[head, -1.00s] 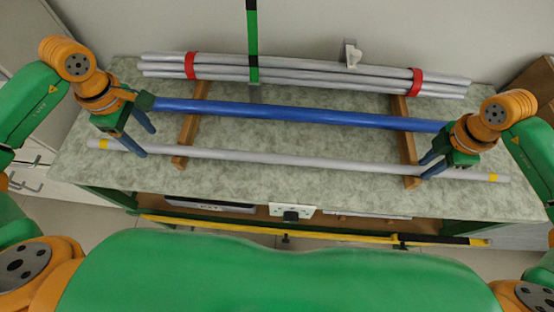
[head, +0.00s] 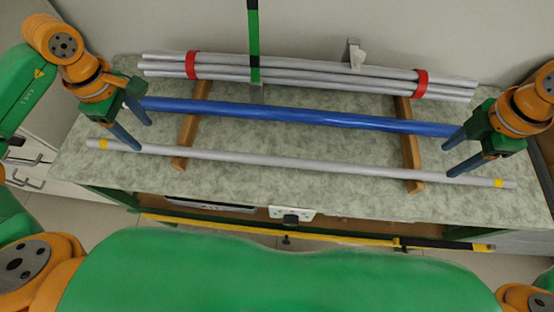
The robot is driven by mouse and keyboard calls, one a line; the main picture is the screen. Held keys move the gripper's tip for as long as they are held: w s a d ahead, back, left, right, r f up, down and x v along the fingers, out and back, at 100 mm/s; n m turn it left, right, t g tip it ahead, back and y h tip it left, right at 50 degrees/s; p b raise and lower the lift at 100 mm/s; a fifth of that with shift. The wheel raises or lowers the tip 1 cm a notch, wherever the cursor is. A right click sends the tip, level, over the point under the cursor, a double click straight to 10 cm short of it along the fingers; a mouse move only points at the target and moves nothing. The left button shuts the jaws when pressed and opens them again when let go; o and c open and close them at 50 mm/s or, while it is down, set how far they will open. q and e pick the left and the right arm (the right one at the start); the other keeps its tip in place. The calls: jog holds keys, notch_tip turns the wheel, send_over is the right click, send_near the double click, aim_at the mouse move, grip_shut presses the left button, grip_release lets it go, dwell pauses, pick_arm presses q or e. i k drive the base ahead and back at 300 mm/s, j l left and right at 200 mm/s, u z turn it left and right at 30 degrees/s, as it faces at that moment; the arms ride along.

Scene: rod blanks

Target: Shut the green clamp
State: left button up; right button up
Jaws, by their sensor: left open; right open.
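My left gripper (head: 142,135) is open and empty over the left ends of the blue rod (head: 300,117) and a single grey rod (head: 290,162). My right gripper (head: 449,161) is open and empty over their right ends. The grey rod has yellow bands near its ends. Both grippers are well away from the green bar.
The bundled grey rods (head: 310,73) have red bands and lie along the back. Two wooden bearers (head: 188,140) (head: 411,155) run under the rods. A small grey and white fitting (head: 354,54) stands behind the bundle. The green bench top (head: 300,190) is clear in front.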

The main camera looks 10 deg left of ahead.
aim_at(252, 5)
jog(key=k, duration=1)
